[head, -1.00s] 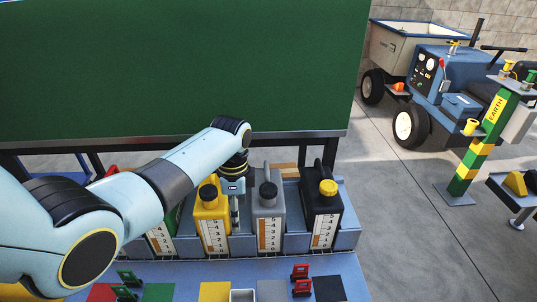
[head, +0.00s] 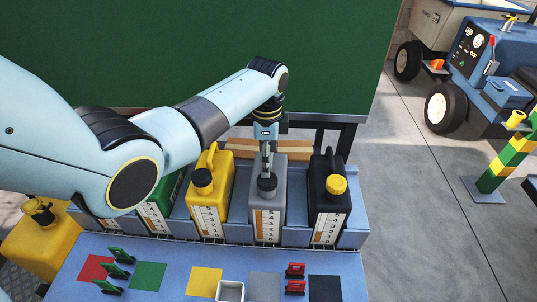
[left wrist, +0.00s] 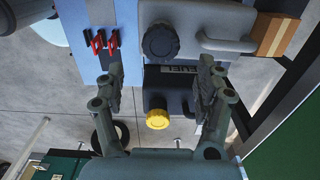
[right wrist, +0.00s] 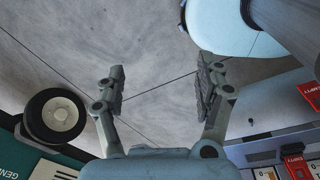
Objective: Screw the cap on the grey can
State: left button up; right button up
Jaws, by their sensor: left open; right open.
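The grey can (head: 267,212) stands upright in the blue rack between the yellow can and the black can. A dark cap (head: 267,183) sits at its neck; I cannot tell how tight it is. My left gripper (head: 267,165) is above and behind this cap, pointing down. In the left wrist view, the dark cap (left wrist: 160,41) of the grey can (left wrist: 215,30) lies just beyond the open, empty fingers (left wrist: 157,75), apart from them. My right gripper (right wrist: 161,75) is open and empty over the floor, and is not in the head view.
The yellow can (head: 208,202) has a dark cap, and the black can (head: 329,200) a yellow cap. A green can (head: 160,205) is partly hidden by my left arm. The blue bench (head: 190,255) in front holds coloured squares, red and green tags and a small white box (head: 231,291).

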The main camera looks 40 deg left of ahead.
aim_at(267, 181)
pick_arm(q)
notch_tip(267, 181, down, 6)
jog(key=b, duration=0.5)
jog(key=shift+r+b, duration=0.2)
jog(key=shift+b, duration=0.1)
jog(key=shift+f+b, duration=0.9)
jog(key=shift+f, duration=0.65)
jog(key=shift+w+f, duration=0.1)
jog(key=shift+f, duration=0.4)
pick_arm(e)
notch_tip(267, 181, down, 8)
jog(key=w, duration=0.1)
jog(key=shift+w+f, duration=0.2)
jog(key=shift+w, duration=0.05)
pick_arm(q)
jog(key=shift+c, duration=0.5)
jog(key=c, duration=1.1)
jog(key=o, duration=0.8)
jog(key=shift+m, duration=0.3)
jog(key=o, duration=0.4)
pick_arm(e)
jog(key=shift+w+a+r, duration=0.1)
jog(key=shift+w+a, duration=0.05)
jog(key=shift+a, duration=0.05)
